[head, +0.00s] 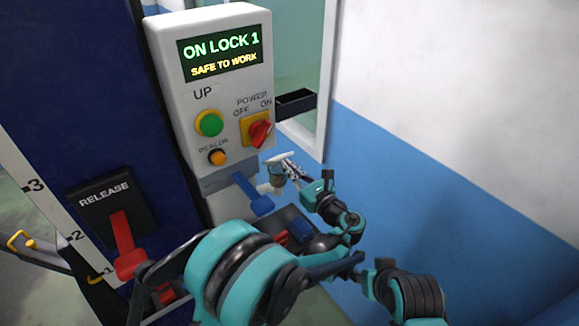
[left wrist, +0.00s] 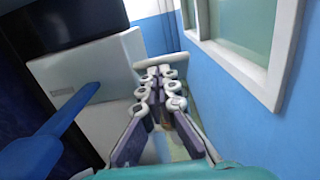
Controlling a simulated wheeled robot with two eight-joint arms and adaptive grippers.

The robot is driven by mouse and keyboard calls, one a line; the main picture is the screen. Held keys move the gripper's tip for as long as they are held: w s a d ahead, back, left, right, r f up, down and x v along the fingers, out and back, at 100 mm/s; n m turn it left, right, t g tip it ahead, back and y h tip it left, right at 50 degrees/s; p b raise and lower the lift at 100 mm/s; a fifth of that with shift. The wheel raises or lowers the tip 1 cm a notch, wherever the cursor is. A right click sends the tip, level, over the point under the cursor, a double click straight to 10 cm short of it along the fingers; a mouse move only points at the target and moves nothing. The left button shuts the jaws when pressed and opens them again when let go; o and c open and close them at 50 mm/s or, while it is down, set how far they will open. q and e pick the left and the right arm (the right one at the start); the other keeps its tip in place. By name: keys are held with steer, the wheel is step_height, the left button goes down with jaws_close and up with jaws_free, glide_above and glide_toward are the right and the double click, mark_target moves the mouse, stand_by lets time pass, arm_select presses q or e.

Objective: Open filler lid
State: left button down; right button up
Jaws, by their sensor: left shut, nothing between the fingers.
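The filler lid (head: 279,158) is a small pale cap with a flat top, low beside the control box, on a short grey neck. In the left wrist view a pale bar, which looks like the edge of the lid (left wrist: 163,60), lies just beyond my fingertips. My left gripper (head: 292,168) is shut and empty, with its fingers at the right side of the lid. It also shows in the left wrist view (left wrist: 160,72). I cannot tell whether the fingers touch the lid or whether it is raised. My right gripper is not in view.
A blue lever (head: 256,196) sticks out just left of the lid. The control box (head: 222,80), with a display, buttons and a red switch (head: 260,133), stands above. A red release lever (head: 126,245) is at the left. A blue and white wall (head: 430,170) bounds the right.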

mark_target(282, 156)
arm_select(q)
steer(key=r+g+h+p, duration=0.1)
steer(key=p, duration=0.1)
steer(key=w+a+r+g+h+p, duration=0.1)
steer(key=r+p, duration=0.1)
steer(key=p, duration=0.1)
steer(key=w+a+r+g+h+p, duration=0.1)
steer(key=g+p, duration=0.1)
steer(key=shift+w+r+p, duration=0.15)
steer(key=shift+w+p, duration=0.1)
steer(key=shift+p, duration=0.05)
steer(key=shift+w+a+r, duration=0.2)
steer(key=shift+w+a, duration=0.05)
steer(key=shift+w, duration=0.15)
steer(key=shift+r+p, duration=0.75)
steer(key=shift+r, duration=0.1)
steer(key=shift+f, duration=0.1)
